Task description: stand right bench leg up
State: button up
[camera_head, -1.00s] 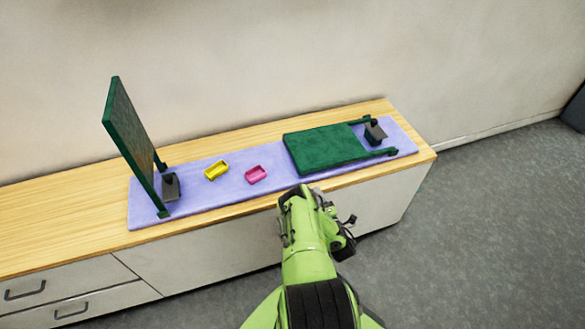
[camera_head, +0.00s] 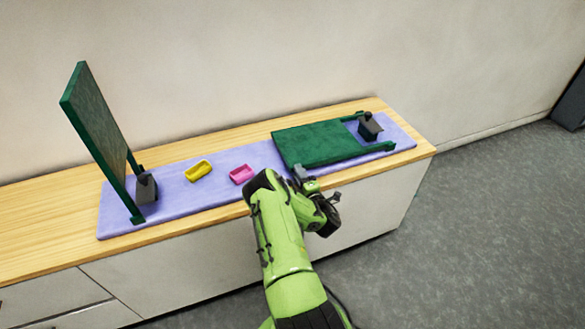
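The right bench leg (camera_head: 318,144) is a dark green panel lying flat on the purple mat (camera_head: 222,196), with two short arms reaching right around a dark grey block (camera_head: 369,128). The left bench leg (camera_head: 96,118) is a similar green panel standing upright at the mat's left end, beside another dark grey block (camera_head: 147,187). My gripper (camera_head: 303,176) is near the front edge of the flat panel, at the end of my green arm. Its fingers are small and partly hidden by the wrist, so whether they are open or touch the panel is unclear.
A yellow tray (camera_head: 198,171) and a pink tray (camera_head: 241,174) sit on the mat between the legs. The mat lies on a wooden-topped cabinet (camera_head: 40,225) against a wall. The cabinet top is clear at the far left. Open floor lies at right.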

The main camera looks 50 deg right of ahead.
aim_at(292, 163)
jog(key=b+x, duration=0.1)
jog(key=x, duration=0.5)
jog(key=shift+w+d, duration=0.1)
jog(key=shift+w, duration=0.05)
grip_shut()
